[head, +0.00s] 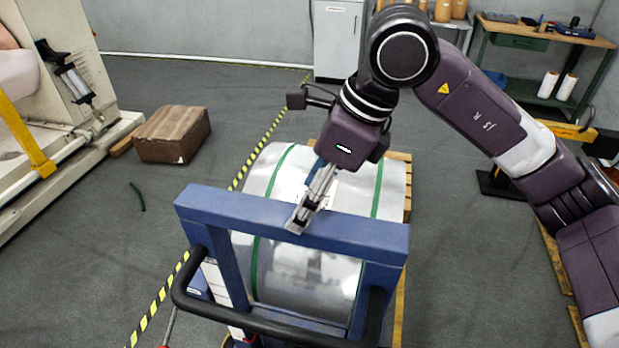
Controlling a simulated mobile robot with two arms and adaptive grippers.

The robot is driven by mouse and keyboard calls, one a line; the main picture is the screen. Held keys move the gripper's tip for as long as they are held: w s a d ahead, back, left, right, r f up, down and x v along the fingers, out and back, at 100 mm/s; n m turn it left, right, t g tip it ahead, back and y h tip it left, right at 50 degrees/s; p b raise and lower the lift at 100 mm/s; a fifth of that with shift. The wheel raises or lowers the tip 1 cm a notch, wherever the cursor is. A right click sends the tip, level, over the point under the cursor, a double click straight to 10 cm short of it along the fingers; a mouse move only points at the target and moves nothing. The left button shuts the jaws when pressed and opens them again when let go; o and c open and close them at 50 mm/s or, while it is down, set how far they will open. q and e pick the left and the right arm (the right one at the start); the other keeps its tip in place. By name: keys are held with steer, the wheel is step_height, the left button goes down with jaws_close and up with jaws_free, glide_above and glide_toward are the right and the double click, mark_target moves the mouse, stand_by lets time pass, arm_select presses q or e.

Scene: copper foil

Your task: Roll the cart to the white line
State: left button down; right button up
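The cart (240,212) has a blue frame with a thick top bar and a black curved push handle (270,322) at the near side. It stands in the lower middle of the head view. A large shiny metal coil (305,275) with green straps shows behind and through the frame. My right gripper (297,222) reaches down over the top bar, its fingertips overlapping the bar in the picture. I cannot tell whether they touch it or hold anything. My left gripper is not in view.
A yellow-black striped line (160,297) runs along the floor left of the cart. A wooden pallet (399,157) shows behind the coil. A brown block (172,134) lies at the left near a large machine (80,75). A green workbench (540,40) stands back right. Floor at left is mostly clear.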

steer(key=f, duration=0.1)
steer(key=a+f, duration=0.1)
steer(key=f+p, duration=0.1)
steer(key=shift+s+a+f, duration=0.1)
steer(key=shift+s+a, duration=0.15)
steer(key=shift+s, duration=0.15)
steer(key=shift+w+x, duration=0.25)
steer(key=shift+x, duration=0.8)
steer(key=shift+f+p, duration=0.3)
steer(key=shift+a+f, duration=0.1)
steer(key=c, duration=1.1)
jaws_close()
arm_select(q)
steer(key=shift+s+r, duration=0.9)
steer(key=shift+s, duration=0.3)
